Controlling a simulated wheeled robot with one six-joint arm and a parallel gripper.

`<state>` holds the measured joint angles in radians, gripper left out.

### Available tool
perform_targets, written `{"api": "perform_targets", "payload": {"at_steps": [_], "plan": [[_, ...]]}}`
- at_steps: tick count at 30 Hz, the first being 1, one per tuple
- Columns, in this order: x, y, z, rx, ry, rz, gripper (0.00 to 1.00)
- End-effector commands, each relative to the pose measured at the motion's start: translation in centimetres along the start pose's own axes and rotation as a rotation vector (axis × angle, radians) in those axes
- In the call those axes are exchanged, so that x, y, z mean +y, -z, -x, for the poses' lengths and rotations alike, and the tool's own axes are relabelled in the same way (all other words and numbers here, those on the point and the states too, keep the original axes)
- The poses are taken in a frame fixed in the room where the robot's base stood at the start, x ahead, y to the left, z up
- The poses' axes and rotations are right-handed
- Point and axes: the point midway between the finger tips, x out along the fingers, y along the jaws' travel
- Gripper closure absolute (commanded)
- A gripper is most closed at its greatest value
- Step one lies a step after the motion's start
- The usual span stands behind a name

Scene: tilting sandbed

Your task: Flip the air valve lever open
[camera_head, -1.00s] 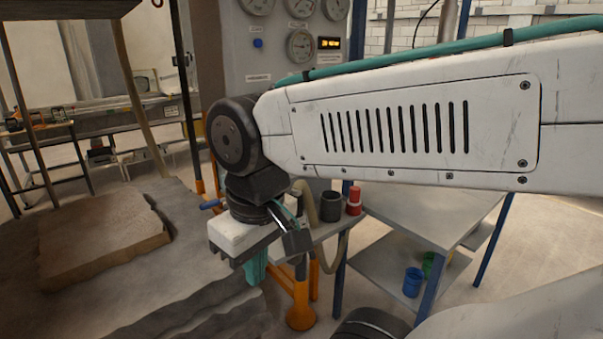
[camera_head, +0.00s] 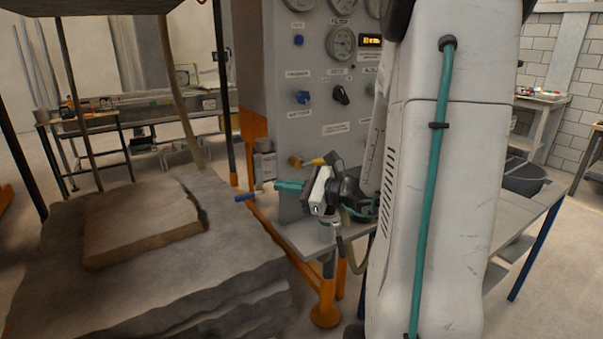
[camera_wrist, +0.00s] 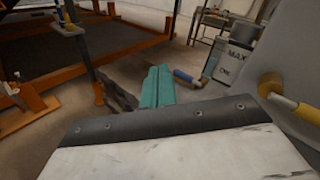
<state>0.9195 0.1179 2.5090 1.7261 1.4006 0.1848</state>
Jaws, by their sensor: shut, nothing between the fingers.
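My gripper (camera_head: 279,186) has teal fingers shut together, empty, pointing left in the head view; they also show in the wrist view (camera_wrist: 157,70). A blue-handled lever (camera_head: 246,197) lies just left of the fingertips in the head view. In the wrist view this blue lever (camera_wrist: 184,77) is just right of the fingers; I cannot tell whether they touch. A yellow-handled lever (camera_head: 314,162) on a brass fitting sticks out above my gripper; it also shows at right in the wrist view (camera_wrist: 288,103). No readable label shows which lever is the air valve.
A grey panel (camera_head: 310,110) with gauges and knobs stands behind my gripper. A grey canister (camera_head: 264,160) stands beside the blue lever. The sandbed (camera_head: 240,275) with a raised slab (camera_head: 140,220) lies at left. A grey bench (camera_head: 310,240) is below my gripper.

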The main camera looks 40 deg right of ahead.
Motion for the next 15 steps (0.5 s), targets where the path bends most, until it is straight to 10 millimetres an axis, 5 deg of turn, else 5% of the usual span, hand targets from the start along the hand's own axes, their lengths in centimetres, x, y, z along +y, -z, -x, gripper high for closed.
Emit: {"api": "perform_targets", "payload": {"at_steps": [1,3,6,10,15], "plan": [[-3.2,2.6,2.2,0.004,0.154,-0.09,1.0],[-6.7,5.3,5.2,0.0,0.335,-0.178,1.0],[-9.8,8.4,9.0,-0.003,0.528,-0.263,1.0],[-11.6,10.4,11.8,-0.005,0.659,-0.314,1.0],[-11.9,10.8,12.4,-0.007,0.688,-0.322,1.0]]}}
